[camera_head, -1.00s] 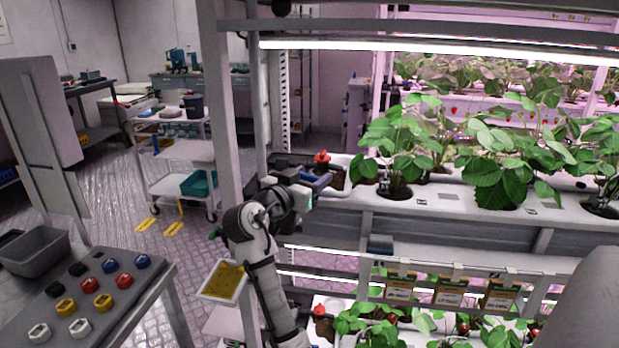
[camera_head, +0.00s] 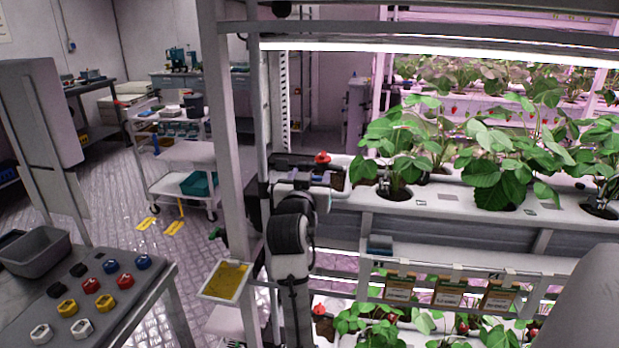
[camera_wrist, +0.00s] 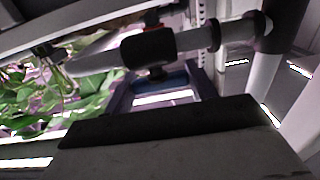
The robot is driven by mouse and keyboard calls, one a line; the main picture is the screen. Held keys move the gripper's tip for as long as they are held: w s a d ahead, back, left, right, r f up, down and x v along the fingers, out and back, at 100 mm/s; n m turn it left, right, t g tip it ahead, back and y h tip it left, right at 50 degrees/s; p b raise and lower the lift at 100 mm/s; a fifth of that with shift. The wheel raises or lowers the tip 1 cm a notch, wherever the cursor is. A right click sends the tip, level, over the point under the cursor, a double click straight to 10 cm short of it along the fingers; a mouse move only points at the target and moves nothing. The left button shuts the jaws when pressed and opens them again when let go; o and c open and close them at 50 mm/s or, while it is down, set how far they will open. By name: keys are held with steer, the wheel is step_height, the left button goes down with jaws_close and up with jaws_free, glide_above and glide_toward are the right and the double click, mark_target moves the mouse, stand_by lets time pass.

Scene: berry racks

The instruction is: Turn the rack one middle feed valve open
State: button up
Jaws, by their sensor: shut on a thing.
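The middle feed valve of the near rack has a red handle (camera_head: 322,157), seen at the left end of the middle planting tray. In the wrist view, a dark valve body (camera_wrist: 148,48) with an orange-red ring sits on a pale pipe. My gripper (camera_head: 312,177) is at the valve, close to the red handle in the head view. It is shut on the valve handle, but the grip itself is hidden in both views. A grey and black part of my gripper fills the bottom of the wrist view.
A rack post (camera_head: 225,150) stands just left of my arm. The planting tray (camera_head: 450,203) with strawberry plants extends right. Another red handle (camera_head: 319,309) is at the lower tier. A side table (camera_head: 125,325) with coloured knobs and a grey bin (camera_head: 35,250) is front left.

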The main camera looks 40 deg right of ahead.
steer(key=o, duration=1)
steer(key=shift+a, duration=0.1)
steer(key=b+v, duration=0.3)
steer(key=v, duration=1)
steer(key=shift+s+a, duration=0.2)
steer(key=shift+s, duration=0.1)
